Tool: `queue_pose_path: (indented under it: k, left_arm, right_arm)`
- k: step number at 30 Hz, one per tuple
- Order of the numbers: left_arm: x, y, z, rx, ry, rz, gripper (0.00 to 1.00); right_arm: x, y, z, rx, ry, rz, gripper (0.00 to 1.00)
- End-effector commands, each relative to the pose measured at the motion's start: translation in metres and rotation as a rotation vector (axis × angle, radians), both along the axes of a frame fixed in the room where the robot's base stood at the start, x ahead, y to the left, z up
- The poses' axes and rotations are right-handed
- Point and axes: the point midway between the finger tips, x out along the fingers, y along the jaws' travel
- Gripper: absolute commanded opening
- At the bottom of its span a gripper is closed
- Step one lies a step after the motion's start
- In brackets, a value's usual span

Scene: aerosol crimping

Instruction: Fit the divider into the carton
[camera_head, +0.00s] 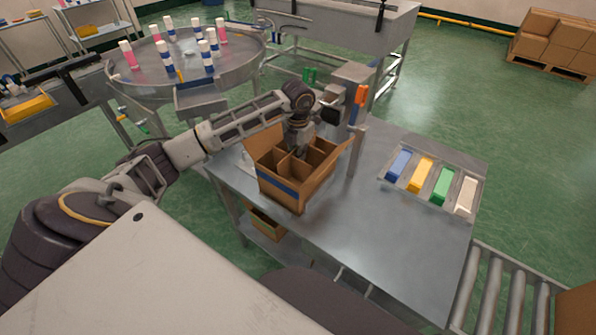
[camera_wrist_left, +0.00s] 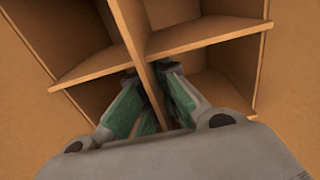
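The brown carton (camera_head: 283,193) stands open on the metal table, with a blue band along its side. The cardboard divider (camera_head: 297,168), made of crossed panels, sits inside the carton and parts it into several cells. In the left wrist view the divider (camera_wrist_left: 198,42) fills the upper middle. My left gripper (camera_head: 299,153) points down into the carton from above. In the left wrist view its green-padded fingers (camera_wrist_left: 150,72) lie on either side of one divider panel, close against it near the crossing. The divider's lower edges are hidden. My right gripper is not in view.
A tray (camera_head: 433,178) with blue, yellow, green and white blocks lies on the right of the table (camera_head: 340,232). An upright post with an orange part (camera_head: 357,103) stands just behind the carton. A round table (camera_head: 150,70) with bottles is at the back left; a roller conveyor (camera_head: 505,290) is at the right.

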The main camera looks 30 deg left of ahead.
Motion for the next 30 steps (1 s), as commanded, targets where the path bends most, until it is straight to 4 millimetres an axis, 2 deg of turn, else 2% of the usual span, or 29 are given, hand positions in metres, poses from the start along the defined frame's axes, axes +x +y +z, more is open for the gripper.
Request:
queue_pose_path:
  k: [3,8,20,30]
  left_arm:
    - [-0.001,0.0,-0.017,0.0,0.002,0.0,0.0]
    - [0.0,0.0,-0.029,0.0,0.0,-0.001,0.0]
    - [0.0,0.0,-0.031,0.0,0.0,-0.001,0.0]
    - [0.0,0.0,-0.064,-0.001,0.001,0.0,0.0]
  right_arm:
    - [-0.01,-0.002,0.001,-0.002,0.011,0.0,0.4]
    - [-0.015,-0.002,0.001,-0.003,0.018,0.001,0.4]
    - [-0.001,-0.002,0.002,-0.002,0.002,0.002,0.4]
    - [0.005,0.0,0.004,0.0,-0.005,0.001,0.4]
